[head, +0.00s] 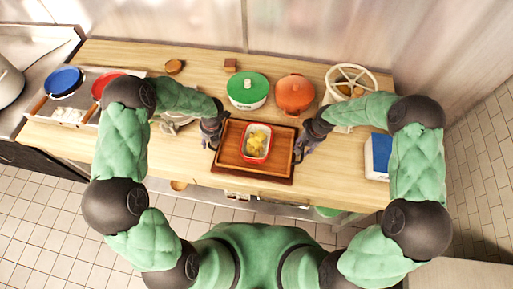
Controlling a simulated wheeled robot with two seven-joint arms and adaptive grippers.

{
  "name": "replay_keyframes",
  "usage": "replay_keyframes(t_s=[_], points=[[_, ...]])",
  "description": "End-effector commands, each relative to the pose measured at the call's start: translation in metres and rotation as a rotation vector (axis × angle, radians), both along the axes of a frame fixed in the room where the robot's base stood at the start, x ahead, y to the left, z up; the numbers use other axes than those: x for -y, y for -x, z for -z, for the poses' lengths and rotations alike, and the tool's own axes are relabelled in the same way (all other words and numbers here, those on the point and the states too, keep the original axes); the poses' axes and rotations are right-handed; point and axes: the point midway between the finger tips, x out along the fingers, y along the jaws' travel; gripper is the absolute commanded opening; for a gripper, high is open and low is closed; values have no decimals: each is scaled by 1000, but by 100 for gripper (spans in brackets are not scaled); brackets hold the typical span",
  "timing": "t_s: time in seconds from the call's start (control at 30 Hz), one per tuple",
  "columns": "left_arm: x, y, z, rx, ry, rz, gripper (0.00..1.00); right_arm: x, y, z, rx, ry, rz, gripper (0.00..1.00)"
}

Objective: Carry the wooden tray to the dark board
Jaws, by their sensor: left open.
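The wooden tray (229,157) is reddish brown and lies at the front middle of the counter. A red and white dish (257,156) with yellow food stands on it. The dark board (252,177) shows as a darker strip along the tray's front edge; the tray covers most of it. My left gripper (212,138) is open at the tray's left side. My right gripper (302,147) is close to the tray's right side; its fingers are dark and small, and I cannot tell whether they touch the tray.
A green lidded pot (247,91) and an orange pot (295,94) stand behind the tray. A round divided basket (351,82) is at back right, a blue and white box (378,156) at right. Blue (64,81) and red (108,86) pans are at left. The counter's left front is clear.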

Motion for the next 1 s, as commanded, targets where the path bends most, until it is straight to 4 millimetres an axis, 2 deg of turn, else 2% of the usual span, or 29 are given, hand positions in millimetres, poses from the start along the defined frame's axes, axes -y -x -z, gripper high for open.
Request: replay_keyframes(t_s=[0.17, 0.4, 0.6, 0.83, 1.0], points=[[5, -1, -26, 5, 0, 1, 41, 0, 0, 0, 0, 0, 0, 41], [16, 0, -73, 5, 0, 2, 41, 0, 0, 0, 0, 0, 0, 41], [21, 1, -101, 3, 0, 1, 41, 0, 0, 0, 0, 0, 0, 41], [24, 2, -113, -1, 1, 0, 41, 1, -1, -4, 1, 0, 0, 41], [24, 2, -113, -1, 1, 0, 41, 5, -1, -24, 4, 0, 1, 41]])
